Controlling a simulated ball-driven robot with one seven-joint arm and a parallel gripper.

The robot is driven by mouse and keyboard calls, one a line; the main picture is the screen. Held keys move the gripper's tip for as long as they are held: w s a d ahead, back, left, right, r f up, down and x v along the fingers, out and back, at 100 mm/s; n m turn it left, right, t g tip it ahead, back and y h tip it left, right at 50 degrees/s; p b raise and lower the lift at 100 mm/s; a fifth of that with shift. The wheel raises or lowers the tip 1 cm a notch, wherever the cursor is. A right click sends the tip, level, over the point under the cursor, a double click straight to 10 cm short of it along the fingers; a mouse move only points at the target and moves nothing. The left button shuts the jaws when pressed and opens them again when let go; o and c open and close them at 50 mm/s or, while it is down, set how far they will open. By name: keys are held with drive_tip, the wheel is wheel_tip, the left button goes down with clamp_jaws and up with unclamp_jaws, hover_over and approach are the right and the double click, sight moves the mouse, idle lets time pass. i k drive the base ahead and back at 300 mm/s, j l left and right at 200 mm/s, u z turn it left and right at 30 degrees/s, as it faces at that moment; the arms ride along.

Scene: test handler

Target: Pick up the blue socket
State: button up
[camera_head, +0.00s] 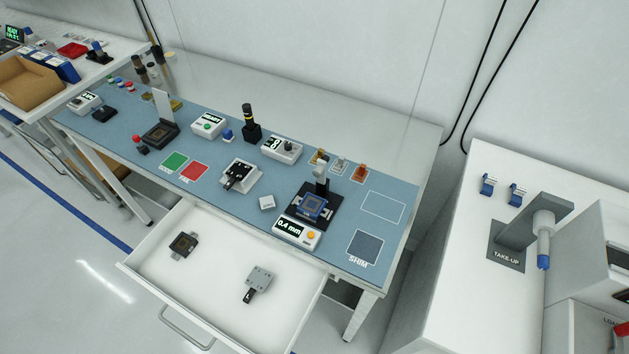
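The blue socket (313,206) is a small blue square frame. It sits on a black stand (296,213) toward the right end of the blue bench mat, under the stand's upright post (322,183). A white readout box (297,232) showing "0.4 mm" is just in front of it. My gripper is not in view.
An open white drawer (222,299) juts out below the mat, holding a dark socket (183,245) and a grey part (258,281). The mat is clear around the outlined rectangle (383,208). A white "TAKE-UP" machine (480,215) stands right.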

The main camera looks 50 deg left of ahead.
sight(312, 206)
drive_tip(key=j+z, duration=0.1)
drive_tip(key=j, duration=0.45)
drive_tip(key=j+z, duration=0.1)
drive_tip(key=j, duration=0.4)
drive_tip(key=k+j, duration=0.15)
drive_tip(key=j, duration=0.4)
drive_tip(key=j+z, duration=0.15)
drive_tip(key=j, duration=0.4)
drive_tip(key=k+j+z, duration=0.1)
drive_tip(key=j, duration=0.4)
drive_tip(key=j+z, duration=0.1)
drive_tip(key=j, duration=0.4)
drive_tip(key=k+j, duration=0.1)
drive_tip(key=j, duration=0.4)
drive_tip(key=j+z, duration=0.15)
drive_tip(key=j, duration=0.35)
drive_tip(key=k+j+z, duration=0.1)
drive_tip(key=j, duration=0.4)
drive_tip(key=i+j, duration=0.25)
drive_tip(key=i+j+z, duration=0.1)
drive_tip(key=i, duration=0.35)
drive_tip(key=j, duration=0.15)
